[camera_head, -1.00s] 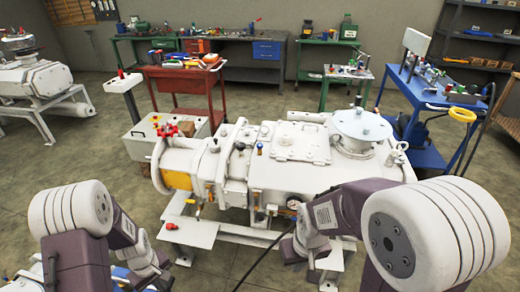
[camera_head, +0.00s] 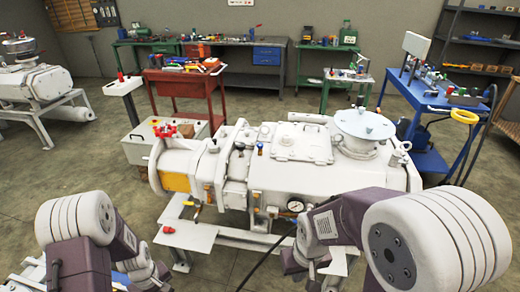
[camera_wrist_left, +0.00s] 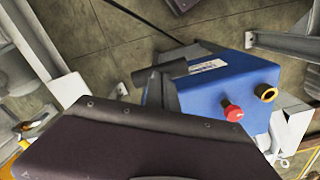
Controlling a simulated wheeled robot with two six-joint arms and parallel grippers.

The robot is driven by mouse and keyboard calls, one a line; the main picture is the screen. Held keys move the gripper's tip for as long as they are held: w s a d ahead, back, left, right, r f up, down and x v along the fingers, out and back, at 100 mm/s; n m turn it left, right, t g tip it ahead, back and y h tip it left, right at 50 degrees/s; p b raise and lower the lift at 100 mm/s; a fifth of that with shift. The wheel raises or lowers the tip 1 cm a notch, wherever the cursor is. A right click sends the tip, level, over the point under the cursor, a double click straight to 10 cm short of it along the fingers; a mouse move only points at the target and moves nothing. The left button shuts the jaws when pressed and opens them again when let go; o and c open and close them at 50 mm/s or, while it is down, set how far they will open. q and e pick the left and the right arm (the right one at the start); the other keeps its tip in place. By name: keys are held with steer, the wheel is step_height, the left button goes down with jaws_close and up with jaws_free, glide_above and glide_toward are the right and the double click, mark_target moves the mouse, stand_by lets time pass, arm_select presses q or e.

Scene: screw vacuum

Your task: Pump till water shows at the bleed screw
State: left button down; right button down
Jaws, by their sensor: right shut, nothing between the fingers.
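The white vacuum pump (camera_head: 280,180) fills the middle of the head view, with a round pressure gauge (camera_head: 295,205) low on its near side. Small brass fittings (camera_head: 257,196) dot its casing; I cannot tell which is the bleed screw, and no water shows. A blue box (camera_wrist_left: 225,95) with a red knob (camera_wrist_left: 231,110) and a brass ring (camera_wrist_left: 266,92) lies in the left wrist view. My right gripper (camera_head: 292,264) is shut and empty, below the gauge, partly hidden by its wrist.
A black hose (camera_head: 266,256) runs down in front of the pump. A red part (camera_head: 168,229) lies on the white frame (camera_head: 190,234). A red cart (camera_head: 185,85) and a blue cart (camera_head: 440,100) stand behind. Grey floor lies open at left.

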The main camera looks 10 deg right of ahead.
arm_select(q)
steer(key=shift+f, duration=0.45)
step_height(320, 180, up, 12)
steer(key=p, duration=1)
steer(key=shift+f, duration=0.15)
steer(key=shift+f+b, duration=4.2)
steer(key=shift+f, duration=1.65)
